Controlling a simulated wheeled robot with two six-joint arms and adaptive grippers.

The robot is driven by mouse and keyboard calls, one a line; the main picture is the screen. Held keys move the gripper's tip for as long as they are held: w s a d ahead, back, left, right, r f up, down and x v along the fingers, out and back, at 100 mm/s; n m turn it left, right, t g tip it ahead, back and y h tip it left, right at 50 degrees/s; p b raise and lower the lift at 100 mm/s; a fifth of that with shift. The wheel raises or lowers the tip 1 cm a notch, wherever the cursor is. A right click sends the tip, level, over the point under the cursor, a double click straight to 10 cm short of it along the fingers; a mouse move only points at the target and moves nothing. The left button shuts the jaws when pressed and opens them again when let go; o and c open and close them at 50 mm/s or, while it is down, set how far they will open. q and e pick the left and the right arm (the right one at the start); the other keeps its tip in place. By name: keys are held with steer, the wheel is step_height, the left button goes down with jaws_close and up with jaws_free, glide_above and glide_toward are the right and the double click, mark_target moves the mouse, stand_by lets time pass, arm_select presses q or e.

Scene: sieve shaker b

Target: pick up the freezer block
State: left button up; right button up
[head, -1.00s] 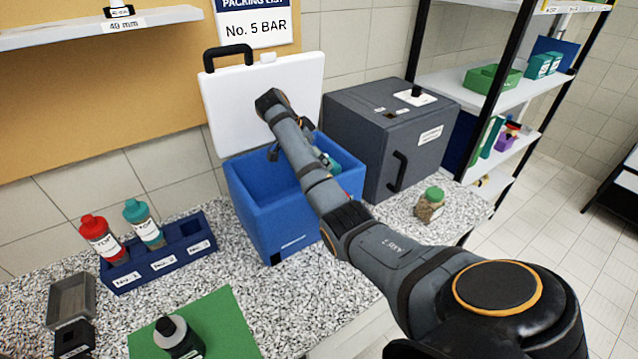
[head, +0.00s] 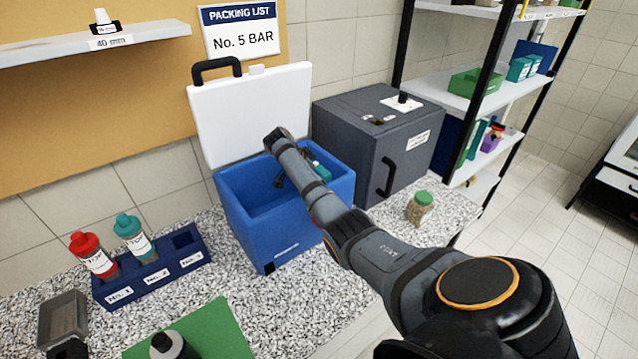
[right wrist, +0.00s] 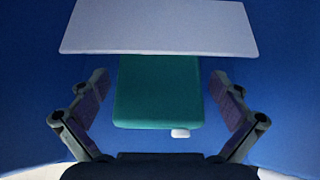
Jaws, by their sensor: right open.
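The freezer block is a teal slab with a small white cap; it shows in the right wrist view (right wrist: 158,92) inside the blue cool box. In the head view a teal piece (head: 322,172) shows at the right inside of the open blue cool box (head: 262,235), partly behind my arm. My right gripper (right wrist: 158,108) is open, with one finger on each side of the block and gaps between. In the head view my right arm reaches down over the box, and its fingers are mostly hidden. My left gripper is not in view.
The white lid (head: 250,112) stands open behind the box. A grey cabinet (head: 355,140) is close on the right, with a green-capped jar (head: 420,207) in front. A blue rack (head: 155,275) with two bottles stands left. A green mat (head: 215,325) lies in front.

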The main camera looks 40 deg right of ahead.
steer(key=shift+x, duration=1.15)
steer(key=shift+r, duration=0.1)
steer(key=c, duration=1.4)
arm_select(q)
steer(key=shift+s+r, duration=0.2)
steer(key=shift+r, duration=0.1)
arm_select(e)
steer(key=shift+r, duration=0.1)
arm_select(q)
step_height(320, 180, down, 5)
steer(key=b, duration=0.5)
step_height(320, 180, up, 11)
steer(key=p, duration=1)
steer(key=shift+p, duration=0.4)
arm_select(e)
step_height(320, 180, up, 28)
steer(key=shift+f, duration=0.1)
